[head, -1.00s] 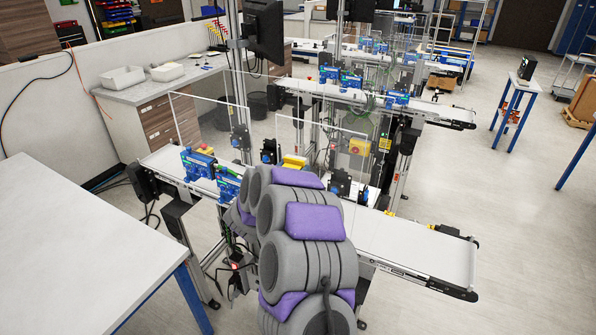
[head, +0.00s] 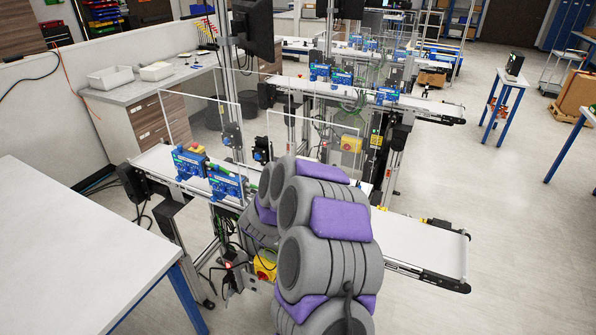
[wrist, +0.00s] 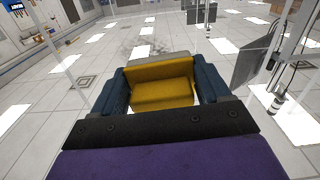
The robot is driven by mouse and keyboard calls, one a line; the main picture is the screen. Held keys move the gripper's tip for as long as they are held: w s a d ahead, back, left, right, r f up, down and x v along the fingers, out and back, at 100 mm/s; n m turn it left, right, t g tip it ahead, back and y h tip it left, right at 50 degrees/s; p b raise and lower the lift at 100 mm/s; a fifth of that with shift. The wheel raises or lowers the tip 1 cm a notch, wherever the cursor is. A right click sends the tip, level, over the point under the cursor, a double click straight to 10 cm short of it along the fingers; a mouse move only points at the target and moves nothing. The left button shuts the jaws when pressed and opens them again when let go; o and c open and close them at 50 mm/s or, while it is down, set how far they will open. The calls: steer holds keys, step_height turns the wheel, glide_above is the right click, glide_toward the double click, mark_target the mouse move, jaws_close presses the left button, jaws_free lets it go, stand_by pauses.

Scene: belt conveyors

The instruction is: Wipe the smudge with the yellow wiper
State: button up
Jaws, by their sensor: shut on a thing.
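My gripper (wrist: 163,70) is shut on the yellow wiper (wrist: 163,92), which sits between its two blue fingers in the wrist view. In the head view my own arm hides the gripper and wiper. A faint grey smudge (wrist: 138,48) shows ahead of the wiper in the wrist view, apart from it, seemingly on a clear surface. In the head view a clear panel (head: 312,135) stands upright above the near conveyor, just beyond my arm. I cannot make out the smudge there.
The near conveyor (head: 425,245) runs across in front of me, with blue fixtures (head: 225,183) on its left part. A second clear panel (head: 205,118) stands further left. A white table (head: 75,245) is at the left front. Open floor lies to the right.

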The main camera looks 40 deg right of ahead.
steer(key=shift+s+d+b, duration=0.15)
steer(key=shift+s+d, duration=0.25)
steer(key=shift+s, duration=0.45)
steer(key=shift+s+d+b, duration=0.1)
steer(key=shift+s+d, duration=0.25)
steer(key=shift+s, duration=0.45)
steer(key=shift+s+d+b, duration=0.15)
steer(key=shift+s+d, duration=0.25)
steer(key=shift+s, duration=0.45)
steer(key=w+a+p, duration=0.3)
steer(key=w+p, duration=0.3)
steer(key=w, duration=0.4)
steer(key=shift+w+a, duration=0.35)
steer(key=shift+a, duration=0.05)
steer(key=v, duration=0.6)
steer(key=shift+a+p, duration=0.2)
steer(key=shift+p, duration=0.1)
steer(key=v, duration=0.2)
steer(key=shift+s+a, duration=0.2)
steer(key=shift+a, duration=0.15)
